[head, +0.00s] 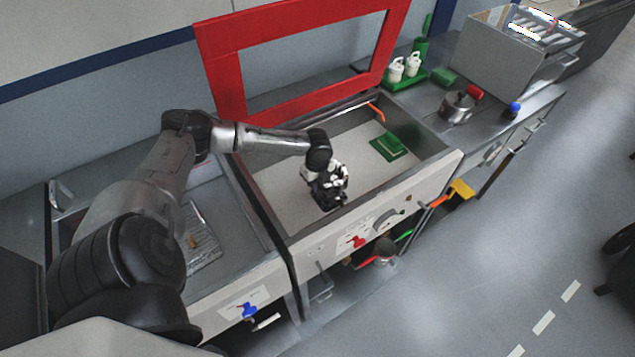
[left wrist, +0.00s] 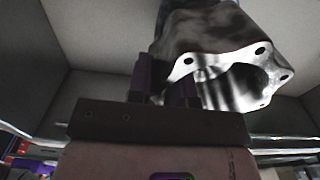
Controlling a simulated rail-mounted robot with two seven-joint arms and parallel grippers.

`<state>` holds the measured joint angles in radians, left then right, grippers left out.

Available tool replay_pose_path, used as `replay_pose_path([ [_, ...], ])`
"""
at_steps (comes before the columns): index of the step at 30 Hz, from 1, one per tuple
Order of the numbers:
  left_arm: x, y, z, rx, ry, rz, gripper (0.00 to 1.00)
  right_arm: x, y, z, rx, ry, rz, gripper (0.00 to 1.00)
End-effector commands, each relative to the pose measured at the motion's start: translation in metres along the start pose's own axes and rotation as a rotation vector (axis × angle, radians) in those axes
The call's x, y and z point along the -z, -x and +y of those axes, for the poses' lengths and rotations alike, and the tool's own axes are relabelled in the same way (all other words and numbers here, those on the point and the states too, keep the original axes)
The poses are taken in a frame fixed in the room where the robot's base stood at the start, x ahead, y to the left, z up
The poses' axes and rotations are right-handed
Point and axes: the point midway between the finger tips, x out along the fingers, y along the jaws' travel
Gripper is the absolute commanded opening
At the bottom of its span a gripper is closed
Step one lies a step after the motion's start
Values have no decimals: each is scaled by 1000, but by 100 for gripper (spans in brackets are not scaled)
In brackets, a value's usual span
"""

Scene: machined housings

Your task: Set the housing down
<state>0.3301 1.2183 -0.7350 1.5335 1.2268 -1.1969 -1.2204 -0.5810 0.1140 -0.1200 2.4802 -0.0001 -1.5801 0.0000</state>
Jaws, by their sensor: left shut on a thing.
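The housing (left wrist: 222,40) is a shiny metal casting with a wide bore and bolt holes in its flange. It fills the upper right of the left wrist view. My left gripper (left wrist: 168,85) is shut on the housing's near side. In the head view my left gripper (head: 326,188) points down inside the open bin near its front wall. The housing is mostly hidden by the gripper there, and I cannot tell whether it touches the bin floor. My right gripper is not in view.
The deep bin (head: 270,187) has a pale floor and raised walls. An open red frame (head: 228,85) stands behind. A metal pot (head: 458,106) and white bottles (head: 396,70) stand on the counter to the right.

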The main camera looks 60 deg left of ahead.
Motion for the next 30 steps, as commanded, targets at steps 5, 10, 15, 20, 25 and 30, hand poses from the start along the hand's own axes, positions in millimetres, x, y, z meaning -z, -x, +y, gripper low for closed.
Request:
replay_pose_path([
  [5, -1, 2, -2, 6, 1, 0, 0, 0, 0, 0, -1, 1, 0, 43],
  [10, 0, 1, -2, 5, 1, 0, 0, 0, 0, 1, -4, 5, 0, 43],
  [15, 0, -2, 0, 1, 0, 0, 33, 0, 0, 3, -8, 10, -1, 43],
  [20, 0, -2, 0, 1, 0, 0, 45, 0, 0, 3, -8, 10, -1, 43],
  [25, 0, -1, 0, 1, 0, 0, 45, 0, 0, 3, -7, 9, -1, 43],
  [30, -1, 9, -1, 3, 1, -1, 45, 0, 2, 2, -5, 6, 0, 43],
])
